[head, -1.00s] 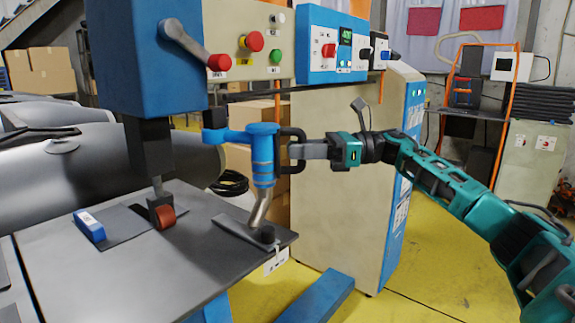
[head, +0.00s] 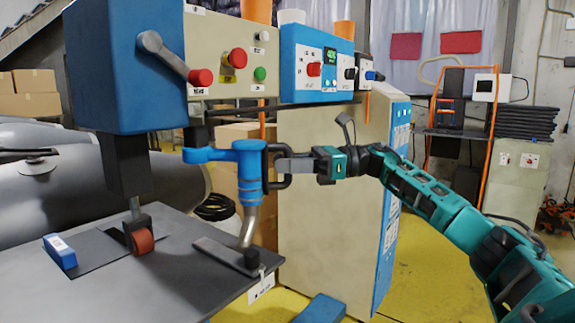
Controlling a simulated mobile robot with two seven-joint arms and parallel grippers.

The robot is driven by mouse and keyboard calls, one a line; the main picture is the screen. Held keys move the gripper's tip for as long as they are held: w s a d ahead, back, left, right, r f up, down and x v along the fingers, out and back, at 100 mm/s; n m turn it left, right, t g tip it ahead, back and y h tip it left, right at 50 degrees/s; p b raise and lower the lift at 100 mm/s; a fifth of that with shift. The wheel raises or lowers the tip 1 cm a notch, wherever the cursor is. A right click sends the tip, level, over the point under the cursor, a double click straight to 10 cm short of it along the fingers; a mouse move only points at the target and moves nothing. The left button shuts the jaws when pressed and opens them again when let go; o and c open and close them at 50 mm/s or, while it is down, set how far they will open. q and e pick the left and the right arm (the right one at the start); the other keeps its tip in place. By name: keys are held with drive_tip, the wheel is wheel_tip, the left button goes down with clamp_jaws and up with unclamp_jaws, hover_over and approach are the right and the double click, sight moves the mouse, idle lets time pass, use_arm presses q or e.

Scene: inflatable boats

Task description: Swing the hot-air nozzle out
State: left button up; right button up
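My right gripper (head: 284,166) comes in from the right, level with this handle. Its grey fingers overlap the handle's outer bar and look shut on it; the far finger is hidden. My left gripper is not in view.
The blue machine head (head: 125,70) with a red-knobbed lever hangs at the left above a red roller (head: 143,241). A beige and blue cabinet (head: 325,200) is behind my gripper. Yellow floor (head: 430,270) is open at the right.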

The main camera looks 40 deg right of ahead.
drive_tip(key=shift+o, duration=0.6)
drive_tip(key=v, duration=1.3)
drive_tip(key=shift+b, duration=0.4)
drive_tip(key=shift+r, duration=0.1)
